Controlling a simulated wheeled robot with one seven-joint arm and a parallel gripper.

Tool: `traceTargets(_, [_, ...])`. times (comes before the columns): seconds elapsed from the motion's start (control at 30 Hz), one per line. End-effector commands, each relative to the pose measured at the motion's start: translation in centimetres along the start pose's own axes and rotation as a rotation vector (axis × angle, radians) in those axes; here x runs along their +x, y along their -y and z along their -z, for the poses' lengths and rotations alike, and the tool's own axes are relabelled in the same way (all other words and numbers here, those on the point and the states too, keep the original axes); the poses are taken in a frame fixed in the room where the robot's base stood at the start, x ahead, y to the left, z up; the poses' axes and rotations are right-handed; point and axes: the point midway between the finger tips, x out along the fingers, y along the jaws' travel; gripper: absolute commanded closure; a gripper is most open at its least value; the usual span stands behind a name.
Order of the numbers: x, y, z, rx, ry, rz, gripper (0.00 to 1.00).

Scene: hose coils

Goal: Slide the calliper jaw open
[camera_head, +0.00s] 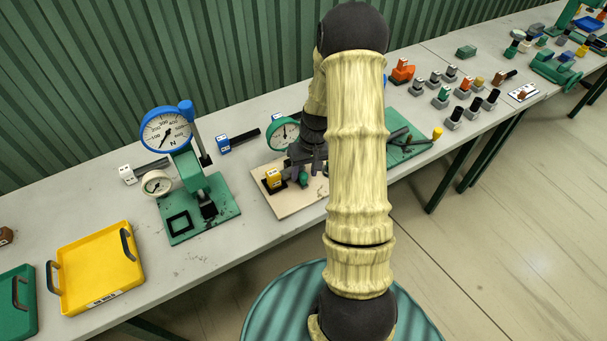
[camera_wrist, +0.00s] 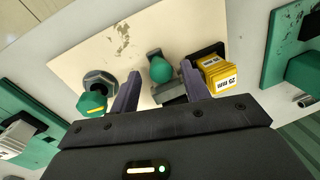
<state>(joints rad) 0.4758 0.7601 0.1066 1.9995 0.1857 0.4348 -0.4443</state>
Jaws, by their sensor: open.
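A cream board (camera_head: 284,206) on the bench carries a green-rimmed dial (camera_head: 284,132) and a yellow block (camera_head: 273,179). The block, marked 25 mm, also shows in the wrist view (camera_wrist: 216,74), beside my right-hand finger. My gripper (camera_head: 303,170) is over the board, pointing down. In the wrist view my gripper (camera_wrist: 160,72) is open, its fingers on either side of a green round knob (camera_wrist: 160,70) on a grey sliding-looking part (camera_wrist: 168,92). I cannot tell whether the fingers touch it. My arm hides part of the board in the head view.
A green stand with a blue-rimmed dial (camera_head: 166,131) is left of the board. A green plate (camera_head: 408,150) is to the right, partly behind my arm. A yellow tray (camera_head: 97,268) is at far left. Several small blocks stand further right.

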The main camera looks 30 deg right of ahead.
Motion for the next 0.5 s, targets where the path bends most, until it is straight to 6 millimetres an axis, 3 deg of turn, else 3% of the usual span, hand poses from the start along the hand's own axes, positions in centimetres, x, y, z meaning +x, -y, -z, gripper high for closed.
traceTargets(0.2, [2.4,0.1,0.0,0.0,0.001,0.001,0.54])
traceTargets(0.5, [2.8,0.0,0.1,0.0,-0.001,0.0,0.54])
